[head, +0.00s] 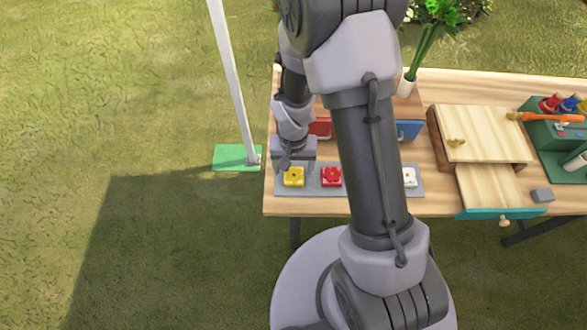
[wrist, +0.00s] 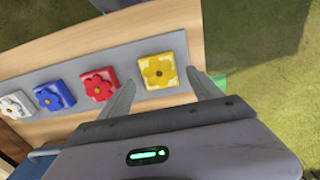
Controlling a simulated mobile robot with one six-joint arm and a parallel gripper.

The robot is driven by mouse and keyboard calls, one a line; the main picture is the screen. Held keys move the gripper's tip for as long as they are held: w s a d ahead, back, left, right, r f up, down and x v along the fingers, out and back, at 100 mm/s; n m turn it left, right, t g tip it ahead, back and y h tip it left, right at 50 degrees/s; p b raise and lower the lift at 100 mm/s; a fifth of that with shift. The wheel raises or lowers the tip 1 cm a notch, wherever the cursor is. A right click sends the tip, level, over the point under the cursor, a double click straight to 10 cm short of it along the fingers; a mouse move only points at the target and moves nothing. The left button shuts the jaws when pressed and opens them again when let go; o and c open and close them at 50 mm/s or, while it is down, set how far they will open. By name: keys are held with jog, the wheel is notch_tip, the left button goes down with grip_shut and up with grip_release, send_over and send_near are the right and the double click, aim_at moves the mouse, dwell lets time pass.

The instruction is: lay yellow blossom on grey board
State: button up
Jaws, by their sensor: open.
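The yellow blossom (head: 293,177) is a yellow flower on a square block. It sits on the grey board (head: 312,189), at the board's left end in the head view. In the wrist view the yellow blossom (wrist: 160,72) is at the near right end of the grey board (wrist: 125,57). My gripper (head: 292,163) is open and empty, just above and behind the blossom in the head view. In the wrist view the fingertips of my gripper (wrist: 162,88) are spread to either side of the blossom's lower edge. I cannot tell whether they touch it.
A red blossom (head: 331,176) and a white one (head: 410,177) share the board. A blue blossom (wrist: 54,95) between them shows in the wrist view. A wooden box (head: 482,135) and a green tray (head: 552,133) stand to the right. Grass lies left of the table.

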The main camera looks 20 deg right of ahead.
notch_tip(320, 180, up, 13)
jog(key=p, duration=0.3)
notch_tip(320, 180, up, 11)
jog(key=t, duration=0.3)
send_over(293, 174)
jog(key=s, duration=0.3)
jog(key=s+a+r+t+y, duration=0.2)
jog(key=s+r, duration=0.8)
jog(key=r, duration=0.1)
jog(key=shift+s+a+m+t, duration=0.2)
jog(key=shift+s+m+t, duration=0.1)
jog(key=shift+m+t, duration=0.1)
